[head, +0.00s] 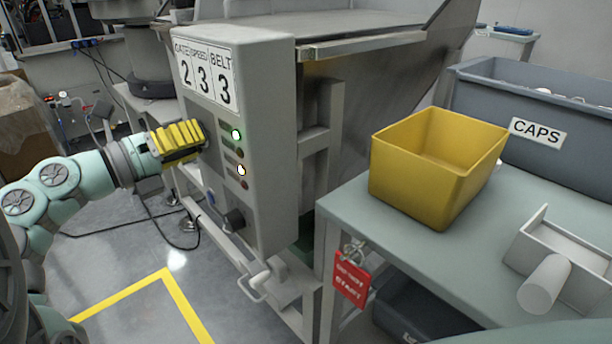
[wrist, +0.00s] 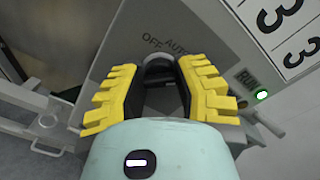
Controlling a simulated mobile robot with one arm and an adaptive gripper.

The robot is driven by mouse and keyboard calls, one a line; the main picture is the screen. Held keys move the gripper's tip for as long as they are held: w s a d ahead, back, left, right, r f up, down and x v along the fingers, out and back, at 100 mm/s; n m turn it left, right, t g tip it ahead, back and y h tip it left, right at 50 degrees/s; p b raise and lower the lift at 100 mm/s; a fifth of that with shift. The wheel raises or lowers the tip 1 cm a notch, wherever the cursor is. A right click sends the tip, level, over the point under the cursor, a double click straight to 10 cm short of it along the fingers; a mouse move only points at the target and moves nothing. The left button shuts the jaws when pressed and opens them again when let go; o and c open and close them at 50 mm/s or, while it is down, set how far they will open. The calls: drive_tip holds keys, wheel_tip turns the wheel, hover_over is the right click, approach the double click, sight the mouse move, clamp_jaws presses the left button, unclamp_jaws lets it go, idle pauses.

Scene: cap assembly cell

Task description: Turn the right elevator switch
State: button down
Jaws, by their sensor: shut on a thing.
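The control box (head: 262,150) stands at the centre of the head view, with a panel of number signs, lit lamps and controls on its face. My gripper (head: 198,138) reaches it from the left with yellow fingers against the panel, below the number signs. In the wrist view my gripper (wrist: 160,72) has a finger on each side of a grey rotary switch (wrist: 158,62) and is shut on it.
A green lamp (head: 236,134) and a second lit lamp (head: 241,170) are on the panel. A table (head: 345,205) at right bears a yellow bin (head: 420,190) and a grey CAPS crate (head: 575,150). A red tag (head: 352,283) hangs at its corner. Cables lie on the floor.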

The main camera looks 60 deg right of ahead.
idle(0.6)
drive_tip(key=c, duration=0.6)
unclamp_jaws()
drive_tip(key=v, duration=1.2)
drive_tip(key=shift+r, duration=0.1)
